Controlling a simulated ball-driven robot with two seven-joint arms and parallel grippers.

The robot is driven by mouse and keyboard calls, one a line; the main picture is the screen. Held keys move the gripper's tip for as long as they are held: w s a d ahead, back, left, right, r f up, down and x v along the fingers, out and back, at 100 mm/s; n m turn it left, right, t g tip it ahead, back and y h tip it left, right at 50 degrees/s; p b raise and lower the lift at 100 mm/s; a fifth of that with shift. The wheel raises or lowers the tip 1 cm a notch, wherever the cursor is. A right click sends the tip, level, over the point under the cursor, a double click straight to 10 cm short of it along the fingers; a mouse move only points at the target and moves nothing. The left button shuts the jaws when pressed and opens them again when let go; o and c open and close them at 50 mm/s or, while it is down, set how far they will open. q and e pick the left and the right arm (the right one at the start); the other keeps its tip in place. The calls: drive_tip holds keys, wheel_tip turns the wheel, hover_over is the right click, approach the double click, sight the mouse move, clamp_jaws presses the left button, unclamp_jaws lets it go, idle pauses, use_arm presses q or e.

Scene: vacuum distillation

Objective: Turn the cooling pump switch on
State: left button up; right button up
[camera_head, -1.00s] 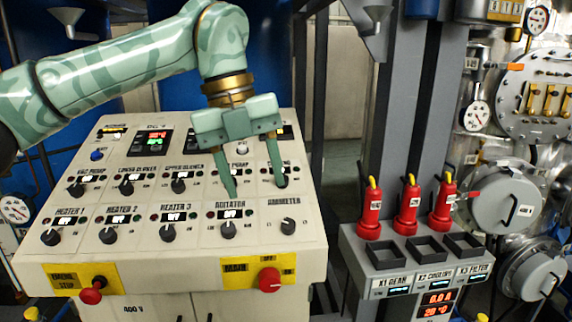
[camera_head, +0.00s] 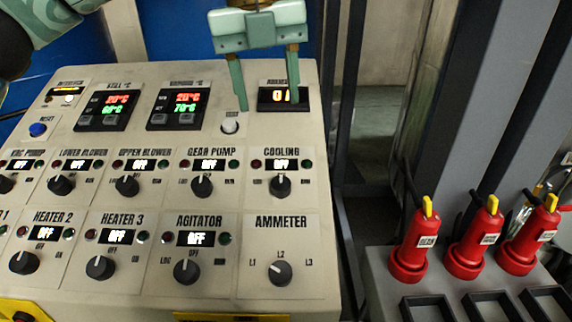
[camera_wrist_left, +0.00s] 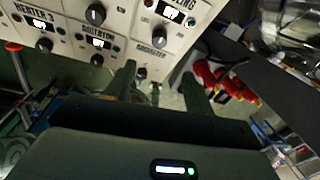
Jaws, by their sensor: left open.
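The cooling switch (camera_head: 281,185) is a black rotary knob at the right of the panel's upper knob row. Its white pointer is upright, and the display above it (camera_head: 281,165) reads OFF. My left gripper (camera_head: 268,98) is open and empty, fingers pointing down. In the head view it is above the cooling switch, in front of the ammeter readout, apart from the knob. In the left wrist view the open fingers (camera_wrist_left: 158,82) flank the ammeter knob (camera_wrist_left: 140,73). The cooling display (camera_wrist_left: 172,15) shows at the top there. My right gripper is not in view.
The gear pump knob (camera_head: 201,184) is left of the cooling switch; the ammeter knob (camera_head: 279,272) is below it. A white button (camera_head: 230,123) lies near the left finger. Red plugs (camera_head: 473,240) stand on a grey unit to the right, across a gap.

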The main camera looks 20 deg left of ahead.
use_arm(q)
drive_tip(key=b, duration=0.1)
approach(280, 182)
drive_tip(key=f, duration=0.6)
drive_tip(key=d+f+b, duration=0.1)
drive_tip(key=f, duration=0.2)
drive_tip(key=shift+w, duration=0.15)
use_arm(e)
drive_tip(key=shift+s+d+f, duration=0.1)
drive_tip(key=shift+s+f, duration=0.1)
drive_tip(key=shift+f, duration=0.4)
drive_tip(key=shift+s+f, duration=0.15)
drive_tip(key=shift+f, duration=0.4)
use_arm(q)
drive_tip(key=c, duration=1)
